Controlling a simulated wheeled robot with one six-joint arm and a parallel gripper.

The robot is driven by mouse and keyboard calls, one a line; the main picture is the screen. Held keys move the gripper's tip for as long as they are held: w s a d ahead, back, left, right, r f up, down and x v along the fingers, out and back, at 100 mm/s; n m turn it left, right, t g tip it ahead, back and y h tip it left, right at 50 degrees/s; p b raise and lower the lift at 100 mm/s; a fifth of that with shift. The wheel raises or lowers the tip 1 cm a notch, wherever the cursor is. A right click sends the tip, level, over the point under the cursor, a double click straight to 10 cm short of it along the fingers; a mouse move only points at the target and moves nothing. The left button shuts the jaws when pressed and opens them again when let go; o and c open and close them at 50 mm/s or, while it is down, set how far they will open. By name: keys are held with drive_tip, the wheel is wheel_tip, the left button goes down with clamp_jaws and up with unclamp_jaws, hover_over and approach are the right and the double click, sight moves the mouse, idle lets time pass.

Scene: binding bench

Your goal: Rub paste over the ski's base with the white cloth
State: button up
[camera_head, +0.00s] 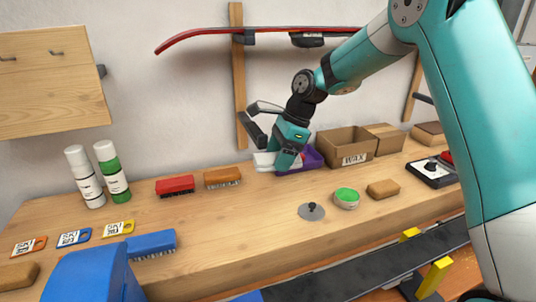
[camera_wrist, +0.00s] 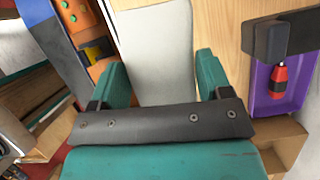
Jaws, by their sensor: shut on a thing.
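My gripper (camera_head: 277,163) is low over the back of the bench and shut on the white cloth (camera_head: 263,158). In the wrist view the pale cloth (camera_wrist: 156,45) lies between the two teal fingers of my gripper (camera_wrist: 162,78). A round tin of green paste (camera_head: 346,195) stands open on the bench, with a grey lid (camera_head: 311,211) to its left. A long dark ski (camera_head: 375,263), seemingly base up, lies along the front of the bench on yellow-tipped supports. It is partly outside the picture and well apart from the gripper.
A purple tray (camera_head: 313,158) is just right of my gripper; a red-and-black tool (camera_wrist: 279,75) lies in it. A WAX box (camera_head: 347,147), brushes (camera_head: 175,186), two bottles (camera_head: 112,172) and a brown block (camera_head: 383,188) stand about. The bench middle (camera_head: 235,220) is clear.

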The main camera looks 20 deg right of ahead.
drive_tip(key=w+d+f+m+t+p, duration=0.1)
drive_tip(key=d+f+m+t+p, duration=0.2)
drive_tip(key=d, duration=0.9)
drive_tip(key=m+h+p, duration=0.1)
drive_tip(key=m+p, duration=0.1)
drive_tip(key=m, duration=0.3)
hover_over(345, 194)
drive_tip(key=f, duration=0.5)
drive_tip(key=shift+s+d+f, duration=0.25)
drive_tip(key=shift+d, duration=0.1)
drive_tip(key=shift+s+d+f+b, duration=0.1)
drive_tip(key=shift+d+f+b, duration=0.05)
drive_tip(key=shift+f+b, duration=0.3)
wheel_tip(345, 194, down, 5)
drive_tip(key=b, duration=0.5)
drive_tip(key=shift+f, duration=0.15)
drive_tip(key=shift+f, duration=0.5)
wheel_tip(345, 194, up, 7)
drive_tip(key=p, duration=0.6)
drive_tip(key=shift+r, duration=0.1)
